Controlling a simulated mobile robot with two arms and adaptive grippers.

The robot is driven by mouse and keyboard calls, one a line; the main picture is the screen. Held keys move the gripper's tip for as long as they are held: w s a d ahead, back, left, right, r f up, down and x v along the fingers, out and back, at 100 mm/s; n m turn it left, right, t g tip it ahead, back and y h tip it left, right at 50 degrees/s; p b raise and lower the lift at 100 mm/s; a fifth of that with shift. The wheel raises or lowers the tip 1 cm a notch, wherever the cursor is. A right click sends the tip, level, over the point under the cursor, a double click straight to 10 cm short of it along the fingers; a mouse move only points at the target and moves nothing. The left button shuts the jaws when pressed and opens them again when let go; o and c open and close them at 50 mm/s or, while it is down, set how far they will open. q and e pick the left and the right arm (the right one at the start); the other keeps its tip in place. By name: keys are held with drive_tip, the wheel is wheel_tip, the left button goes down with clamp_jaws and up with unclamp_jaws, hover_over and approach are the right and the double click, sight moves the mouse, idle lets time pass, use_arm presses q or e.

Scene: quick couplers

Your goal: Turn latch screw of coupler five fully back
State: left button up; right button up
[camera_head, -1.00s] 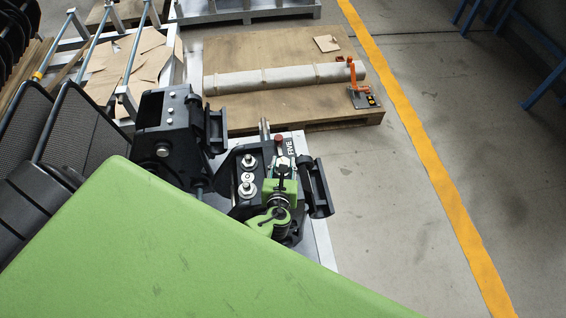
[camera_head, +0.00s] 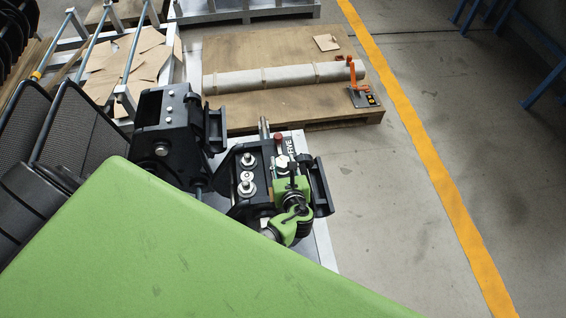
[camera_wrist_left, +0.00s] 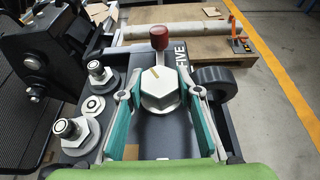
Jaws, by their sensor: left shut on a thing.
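Coupler five (camera_head: 245,205) is a dark block on a pale stand, with a white "FIVE" label, which also shows in the wrist view (camera_wrist_left: 181,58). Its latch screw has a silver hex head (camera_wrist_left: 158,84) with a tan mark on top; the head shows small and pale in the head view (camera_head: 282,161). My green left gripper (camera_head: 284,170) is over the coupler's right part. In the wrist view its teal-lined fingers (camera_wrist_left: 160,86) are shut on the hex head from both sides. My right gripper is in neither view.
A red knob (camera_wrist_left: 159,37) stands just behind the screw. A larger black coupler (camera_head: 165,130) is close at left. A wooden pallet (camera_head: 310,113) with a grey tube (camera_head: 280,77) lies behind. Floor at right is clear.

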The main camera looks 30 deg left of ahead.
use_arm(q)
drive_tip(key=o, duration=0.8)
drive_tip(key=shift+o, duration=0.2)
drive_tip(key=shift+s, duration=0.1)
drive_tip(key=v, duration=1.2)
